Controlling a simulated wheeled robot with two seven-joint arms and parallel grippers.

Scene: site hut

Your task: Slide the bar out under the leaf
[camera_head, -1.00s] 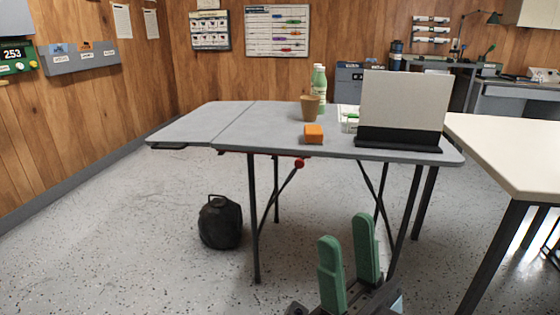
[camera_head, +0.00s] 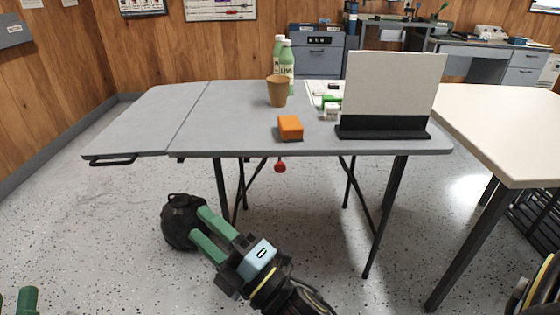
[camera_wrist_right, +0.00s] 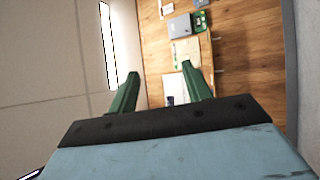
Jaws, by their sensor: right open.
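The grey folding table (camera_head: 240,110) stands ahead, with its leaf (camera_head: 150,110) on the left looking about level with the top. A black handle (camera_head: 113,160) shows under the leaf's front edge. A red knob (camera_head: 280,167) shows below the table's front edge. The bar itself is mostly hidden under the top, and I cannot tell how far out it is. My right gripper (camera_head: 199,222) is open and empty, low in front of the table, apart from the knob. Green fingertips of my left gripper (camera_head: 27,300) show at the bottom left corner.
An orange block (camera_head: 290,127), a brown cup (camera_head: 277,91), green bottles (camera_head: 287,65) and an upright white board (camera_head: 392,85) stand on the table. A dark round bag (camera_head: 180,222) lies on the floor, behind my right fingers in view. A cream table (camera_head: 500,130) stands at right.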

